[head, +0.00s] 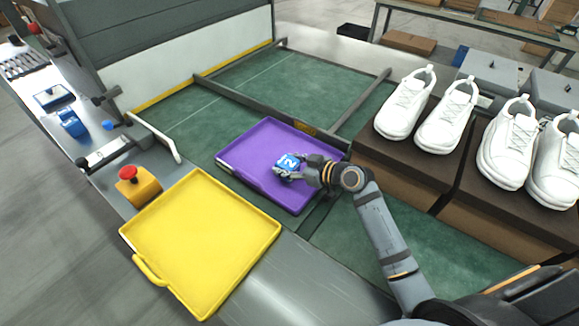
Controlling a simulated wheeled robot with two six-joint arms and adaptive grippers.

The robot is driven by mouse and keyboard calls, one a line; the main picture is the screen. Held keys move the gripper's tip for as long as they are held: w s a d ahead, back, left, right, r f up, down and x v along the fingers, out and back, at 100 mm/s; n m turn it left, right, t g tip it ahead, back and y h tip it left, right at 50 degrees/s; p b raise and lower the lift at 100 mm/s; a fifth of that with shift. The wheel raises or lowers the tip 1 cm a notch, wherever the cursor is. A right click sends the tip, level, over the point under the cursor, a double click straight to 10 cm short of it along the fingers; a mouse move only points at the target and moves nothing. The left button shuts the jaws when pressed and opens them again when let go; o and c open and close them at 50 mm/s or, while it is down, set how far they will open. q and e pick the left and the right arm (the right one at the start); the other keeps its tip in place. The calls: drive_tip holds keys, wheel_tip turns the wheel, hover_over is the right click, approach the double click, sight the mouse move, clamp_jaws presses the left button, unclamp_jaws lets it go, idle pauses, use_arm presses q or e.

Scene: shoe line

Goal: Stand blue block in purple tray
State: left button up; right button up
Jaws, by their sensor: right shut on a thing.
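The blue block (287,161) is a small cube with a white "2" on the face toward me. My right gripper (291,170) is shut on it, with the arm coming in from the lower right. The block is over the middle of the purple tray (248,153); I cannot tell whether it touches the tray floor. The gripper fingers hide the block's lower part. The rest of the purple tray looks empty. My left gripper is not in view.
An empty yellow tray (200,240) lies front left. An orange box with a red button (128,173) stands beside it. White shoes (405,103) stand on brown boxes at right. Dark metal rails (240,98) cross the green surface behind the purple tray.

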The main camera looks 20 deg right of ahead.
drive_tip(key=shift+s+r, duration=0.1)
drive_tip(key=shift+s, duration=0.05)
drive_tip(key=shift+s+d, duration=0.1)
drive_tip(key=o, duration=1.2)
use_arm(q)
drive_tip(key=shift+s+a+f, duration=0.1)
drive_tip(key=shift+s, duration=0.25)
use_arm(e)
drive_tip(key=shift+o, duration=0.2)
drive_tip(key=shift+r, duration=0.1)
drive_tip(key=p+v, duration=0.5)
drive_tip(key=v, duration=0.5)
drive_tip(key=shift+s+d+r, duration=0.15)
drive_tip(key=shift+s+d, duration=0.1)
drive_tip(key=shift+s+d+r+p, duration=0.15)
drive_tip(key=shift+s+d+p, duration=0.25)
drive_tip(key=shift+p, duration=0.1)
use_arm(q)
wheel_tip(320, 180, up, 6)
